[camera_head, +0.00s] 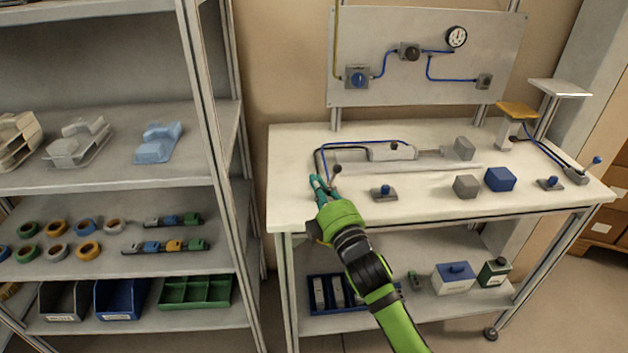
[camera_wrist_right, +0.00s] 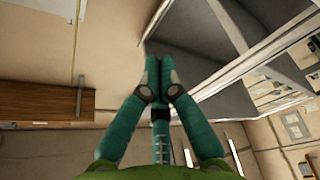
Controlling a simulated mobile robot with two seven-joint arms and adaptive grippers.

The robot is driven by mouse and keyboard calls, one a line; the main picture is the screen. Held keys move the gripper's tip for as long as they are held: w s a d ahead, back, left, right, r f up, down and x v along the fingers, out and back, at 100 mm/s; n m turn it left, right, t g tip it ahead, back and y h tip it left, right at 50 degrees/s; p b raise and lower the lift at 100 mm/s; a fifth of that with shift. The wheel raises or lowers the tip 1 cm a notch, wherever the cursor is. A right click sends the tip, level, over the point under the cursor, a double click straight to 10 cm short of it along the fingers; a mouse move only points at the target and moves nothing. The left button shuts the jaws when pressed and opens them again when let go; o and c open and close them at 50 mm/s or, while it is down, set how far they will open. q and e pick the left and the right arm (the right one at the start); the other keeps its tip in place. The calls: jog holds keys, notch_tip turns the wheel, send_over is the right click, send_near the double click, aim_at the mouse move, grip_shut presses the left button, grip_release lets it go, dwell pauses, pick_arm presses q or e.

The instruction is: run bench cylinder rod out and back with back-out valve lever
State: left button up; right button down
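The bench cylinder (camera_head: 392,152) is a grey body lying toward the back of the white bench, with a blue hose over it. A pale rod or rail runs right from it toward a grey block (camera_head: 464,148). A lever with a black ball knob (camera_head: 337,168) stands at the bench's left end, beside dark and blue hoses; I cannot tell whether it is the back-out valve lever. My right gripper (camera_head: 318,184) is just left of that knob, apparently apart from it. In the right wrist view its teal fingers (camera_wrist_right: 159,62) are together with nothing visible between them. My left gripper is not in view.
A panel (camera_head: 440,85) with a gauge stands behind. A loaded shelf rack (camera_head: 208,120) is close on the left.

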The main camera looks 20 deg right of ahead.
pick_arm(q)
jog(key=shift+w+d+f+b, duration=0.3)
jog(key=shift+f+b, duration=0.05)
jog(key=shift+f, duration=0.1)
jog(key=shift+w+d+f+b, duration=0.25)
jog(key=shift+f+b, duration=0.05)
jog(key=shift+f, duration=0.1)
pick_arm(e)
jog(key=s+d+f, duration=0.1)
jog(key=s+f, duration=0.1)
jog(key=s, duration=0.5)
jog(key=shift+d, duration=0.15)
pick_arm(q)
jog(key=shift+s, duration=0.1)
